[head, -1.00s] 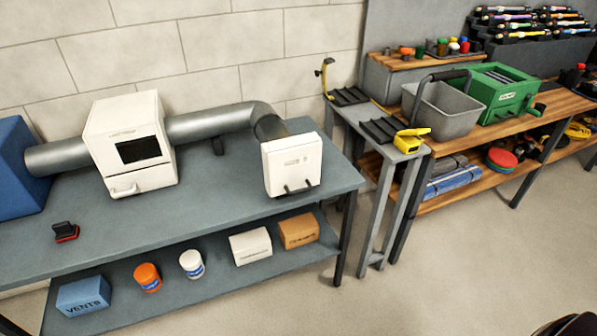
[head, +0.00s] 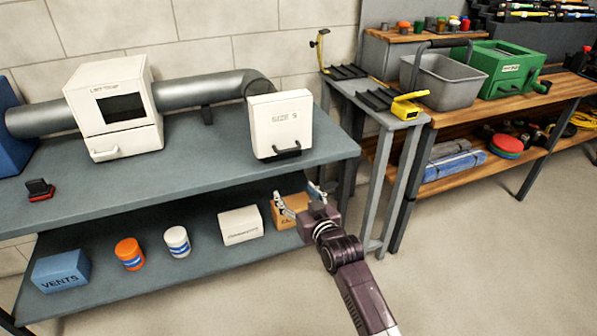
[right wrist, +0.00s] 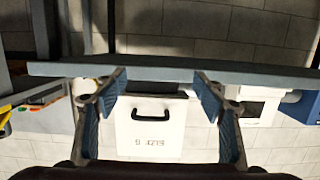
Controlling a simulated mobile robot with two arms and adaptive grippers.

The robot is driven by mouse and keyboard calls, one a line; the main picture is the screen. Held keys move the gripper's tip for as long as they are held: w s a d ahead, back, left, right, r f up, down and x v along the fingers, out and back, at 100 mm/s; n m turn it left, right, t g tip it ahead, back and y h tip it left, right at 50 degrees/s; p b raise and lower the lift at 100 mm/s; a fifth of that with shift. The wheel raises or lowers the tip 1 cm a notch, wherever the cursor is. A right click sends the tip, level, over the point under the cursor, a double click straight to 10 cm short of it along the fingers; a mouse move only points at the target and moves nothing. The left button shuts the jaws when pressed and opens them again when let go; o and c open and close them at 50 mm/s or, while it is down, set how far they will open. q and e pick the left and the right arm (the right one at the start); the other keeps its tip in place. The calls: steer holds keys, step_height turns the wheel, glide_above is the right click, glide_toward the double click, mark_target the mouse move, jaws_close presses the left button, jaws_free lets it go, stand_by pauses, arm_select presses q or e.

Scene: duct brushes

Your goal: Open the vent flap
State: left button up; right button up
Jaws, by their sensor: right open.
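The vent flap (head: 279,112) is a white square panel marked "SIZE" at the right end of the grey duct. It looks shut, with a dark handle (head: 285,151) along its lower edge. My right gripper (head: 297,197) is open and empty, below the flap near the bench's front edge, and does not touch the handle. In the right wrist view the flap (right wrist: 150,138) appears upside down between the open fingers (right wrist: 160,88), with the handle (right wrist: 151,113) in sight. My left gripper is not in view.
The duct (head: 200,91) runs from a white "LINT TRAP" box (head: 132,137) along the grey bench (head: 215,165). Boxes and jars stand on the lower shelf. A narrow grey stand (head: 375,112) is right of the bench. The floor in front is clear.

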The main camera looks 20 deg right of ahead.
steer(key=t+b, duration=0.1)
steer(key=t, duration=0.1)
glide_toward(290, 150)
steer(key=w, duration=0.8)
steer(key=w+b, duration=0.1)
steer(key=w, duration=0.1)
steer(key=shift+w+a+f, duration=0.2)
steer(key=shift+w+a, duration=0.05)
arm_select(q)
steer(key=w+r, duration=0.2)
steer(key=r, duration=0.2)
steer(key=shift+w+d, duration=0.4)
